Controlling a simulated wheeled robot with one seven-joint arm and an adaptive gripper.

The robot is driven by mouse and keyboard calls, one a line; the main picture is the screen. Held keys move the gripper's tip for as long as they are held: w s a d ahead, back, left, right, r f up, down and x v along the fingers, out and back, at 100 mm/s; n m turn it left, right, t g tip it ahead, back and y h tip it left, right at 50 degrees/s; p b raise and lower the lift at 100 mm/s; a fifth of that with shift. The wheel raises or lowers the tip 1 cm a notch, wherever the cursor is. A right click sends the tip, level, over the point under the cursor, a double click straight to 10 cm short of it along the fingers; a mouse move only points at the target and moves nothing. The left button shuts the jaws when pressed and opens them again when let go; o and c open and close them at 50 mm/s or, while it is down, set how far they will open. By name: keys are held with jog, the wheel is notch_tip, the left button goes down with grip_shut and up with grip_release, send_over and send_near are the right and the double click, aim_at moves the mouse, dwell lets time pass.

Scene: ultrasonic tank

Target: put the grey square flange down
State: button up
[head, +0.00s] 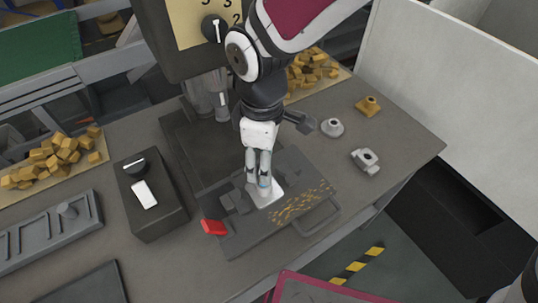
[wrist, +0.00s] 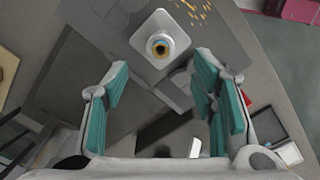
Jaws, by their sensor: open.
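A light grey square flange (head: 270,194) with rounded corners lies on a dark flat plate (head: 240,238). In the wrist view the flange (wrist: 177,54) shows its round raised hub and central hole, with yellow-brown visible inside. My gripper (head: 258,182) is above and beside the flange, pointing down, and partly hides it in the head view. In the wrist view my gripper (wrist: 161,68) has its teal-padded fingers wide apart, with nothing between the pads. The flange appears just beyond the fingertips. I cannot tell whether a finger touches it.
Yellow chips (head: 303,205) are scattered on the plate beside a handle (head: 318,219). A red block (head: 214,227) is at the plate's left. Other parts, a round grey one (head: 332,127), a grey one (head: 366,160) and a brass one (head: 368,105), stand at right. A dark control box (head: 150,194) is left.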

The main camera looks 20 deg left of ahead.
jog(key=shift+r, duration=1.55)
jog(key=w+d+r+m+t, duration=0.1)
jog(key=w+d+r+m, duration=0.1)
jog(key=d+r+m, duration=0.45)
jog(key=w+d+r+m+t, duration=0.15)
jog(key=d+r, duration=0.25)
jog(key=d, duration=0.6)
jog(key=s+d+r+m+t, duration=0.1)
jog(key=s+d+r+m, duration=0.1)
jog(key=s+d+m, duration=0.2)
jog(key=s+d+r+m+t, duration=0.2)
jog(key=d+m, duration=0.4)
jog(key=d, duration=0.4)
jog(key=s+r, duration=0.1)
jog(key=s, duration=0.1)
jog(key=shift+s+m, duration=0.3)
jog(key=shift+m, duration=0.1)
